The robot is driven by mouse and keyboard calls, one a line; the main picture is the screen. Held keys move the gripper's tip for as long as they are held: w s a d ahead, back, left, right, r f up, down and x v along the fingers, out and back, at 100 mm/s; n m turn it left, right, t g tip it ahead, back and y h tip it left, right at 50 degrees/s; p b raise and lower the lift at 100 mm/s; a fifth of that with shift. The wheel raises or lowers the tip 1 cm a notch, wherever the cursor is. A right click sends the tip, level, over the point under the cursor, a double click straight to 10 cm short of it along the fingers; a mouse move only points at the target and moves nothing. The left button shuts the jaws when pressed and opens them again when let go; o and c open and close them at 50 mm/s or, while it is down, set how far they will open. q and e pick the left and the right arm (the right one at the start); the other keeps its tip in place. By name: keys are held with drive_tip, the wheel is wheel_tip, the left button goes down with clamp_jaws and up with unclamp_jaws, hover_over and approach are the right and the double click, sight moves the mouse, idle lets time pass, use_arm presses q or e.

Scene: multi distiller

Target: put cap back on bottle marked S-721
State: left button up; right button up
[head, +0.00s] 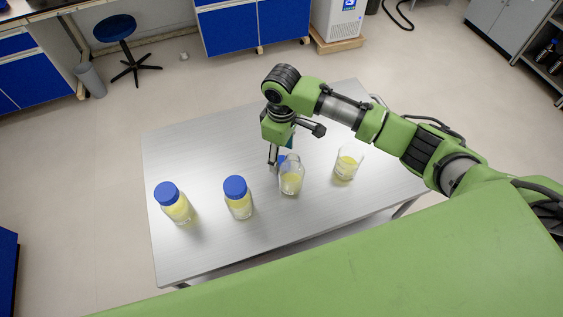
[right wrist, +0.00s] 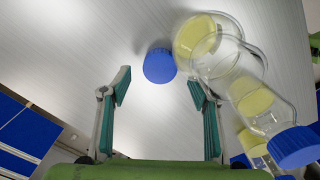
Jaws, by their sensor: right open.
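The blue cap (head: 282,159) lies loose on the table, partly hidden behind the open bottle; in the right wrist view, the cap (right wrist: 159,66) is centred just beyond my fingertips, untouched. The uncapped clear bottle (head: 291,182) stands upright with yellow liquid in it. In the right wrist view this bottle (right wrist: 205,40) is just right of the cap, close to the right finger. My right gripper (head: 279,159) points down over the table behind the bottle, and its fingers (right wrist: 158,88) are apart and empty. I cannot read any bottle's marking. My left gripper is not in view.
Two bottles with blue caps, a far-left one (head: 174,203) and a nearer one (head: 238,198), stand left of the open bottle. The metal table (head: 200,150) is clear at the back left.

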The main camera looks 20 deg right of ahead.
sight(282, 160)
drive_tip(key=shift+f, duration=1.6)
drive_tip(key=c, duration=0.8)
drive_tip(key=shift+c, duration=0.2)
drive_tip(key=shift+r, duration=0.15)
wheel_tip(282, 160, up, 18)
drive_tip(key=b, duration=0.2)
